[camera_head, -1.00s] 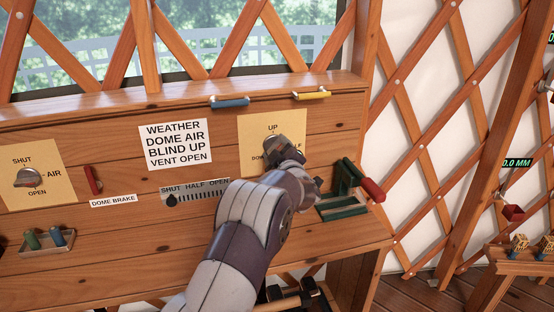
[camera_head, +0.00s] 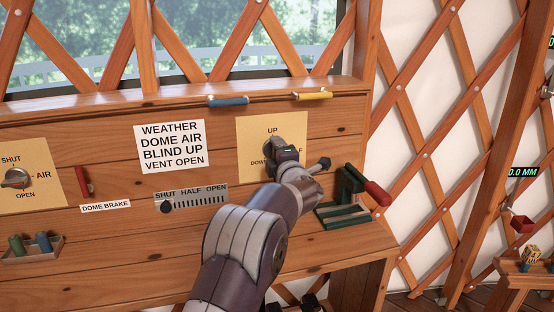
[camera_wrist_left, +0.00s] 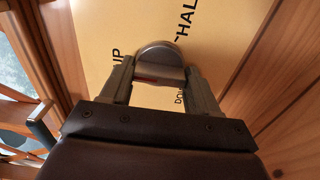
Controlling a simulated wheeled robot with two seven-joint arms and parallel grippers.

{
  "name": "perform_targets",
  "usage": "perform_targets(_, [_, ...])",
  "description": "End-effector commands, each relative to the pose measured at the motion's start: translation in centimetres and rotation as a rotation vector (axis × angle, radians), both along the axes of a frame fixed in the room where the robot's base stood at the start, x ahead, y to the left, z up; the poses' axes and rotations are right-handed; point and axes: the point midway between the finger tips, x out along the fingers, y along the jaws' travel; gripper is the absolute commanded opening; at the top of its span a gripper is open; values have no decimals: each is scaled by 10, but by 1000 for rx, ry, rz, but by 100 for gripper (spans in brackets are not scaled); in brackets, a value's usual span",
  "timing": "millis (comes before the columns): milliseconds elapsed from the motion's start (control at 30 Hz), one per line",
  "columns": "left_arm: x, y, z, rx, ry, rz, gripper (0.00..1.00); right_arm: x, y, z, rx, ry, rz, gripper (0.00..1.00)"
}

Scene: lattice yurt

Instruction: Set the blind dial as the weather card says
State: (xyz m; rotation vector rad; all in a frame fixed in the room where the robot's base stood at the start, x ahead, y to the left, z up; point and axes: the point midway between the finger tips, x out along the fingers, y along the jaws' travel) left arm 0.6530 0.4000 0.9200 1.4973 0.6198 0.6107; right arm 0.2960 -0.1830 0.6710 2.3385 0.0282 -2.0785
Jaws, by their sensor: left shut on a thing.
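The weather card (camera_head: 171,146) on the wooden panel reads "DOME AIR, BLIND UP, VENT OPEN". The blind dial's yellow plate (camera_head: 305,128) is to its right, with UP at the top, DOWN at lower left and HALF partly covered on the right. My left gripper (camera_head: 273,143) is at this dial and hides most of it in the head view. In the left wrist view, its two fingers are shut on the round grey dial knob (camera_wrist_left: 158,60), one on each side. Where the knob points is unclear. My right gripper is not in view.
An air dial (camera_head: 15,178), a red dome brake lever (camera_head: 83,181) and a SHUT-HALF-OPEN slider (camera_head: 166,206) are to the left. A green stand with a red handle (camera_head: 375,193) is just right of my arm. Blue (camera_head: 228,102) and yellow (camera_head: 313,96) handles lie above.

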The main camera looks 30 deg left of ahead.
Motion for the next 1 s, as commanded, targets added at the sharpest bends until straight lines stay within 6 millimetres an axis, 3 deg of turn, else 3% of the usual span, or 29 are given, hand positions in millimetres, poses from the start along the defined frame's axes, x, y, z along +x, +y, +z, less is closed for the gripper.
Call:
perform_targets(567, [0,0,-1,-25,-23,1,30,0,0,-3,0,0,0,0])
perform_targets(600, [0,0,-1,-25,-22,1,67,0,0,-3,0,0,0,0])
perform_targets(667, [0,0,-1,-25,-22,1,86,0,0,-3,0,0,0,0])
perform_targets(1000, [-2,-2,0,-23,-21,0,86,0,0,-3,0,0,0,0])
